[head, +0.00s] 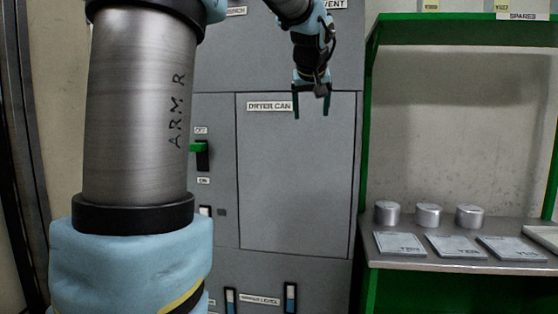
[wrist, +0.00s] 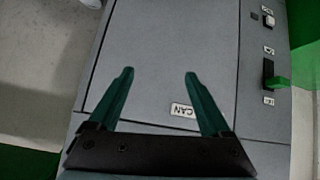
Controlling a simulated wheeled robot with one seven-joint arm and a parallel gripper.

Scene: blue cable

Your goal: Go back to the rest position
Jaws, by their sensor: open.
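My gripper (head: 312,107) hangs in front of the upper part of the grey cabinet in the head view, fingers pointing down. In the wrist view its two dark green fingers (wrist: 157,85) are spread apart with nothing between them. The door labelled "DRYER CAN" (head: 298,185) is shut behind and below the gripper. The same door shows in the wrist view (wrist: 165,50), with part of its label near the right finger. No blue cable shows in either view.
A green-handled switch (head: 200,149) is on the cabinet left of the door. A green-framed bench (head: 400,257) at the right holds metal cans (head: 428,215) and flat labelled packets (head: 455,246). My arm covers much of the left side.

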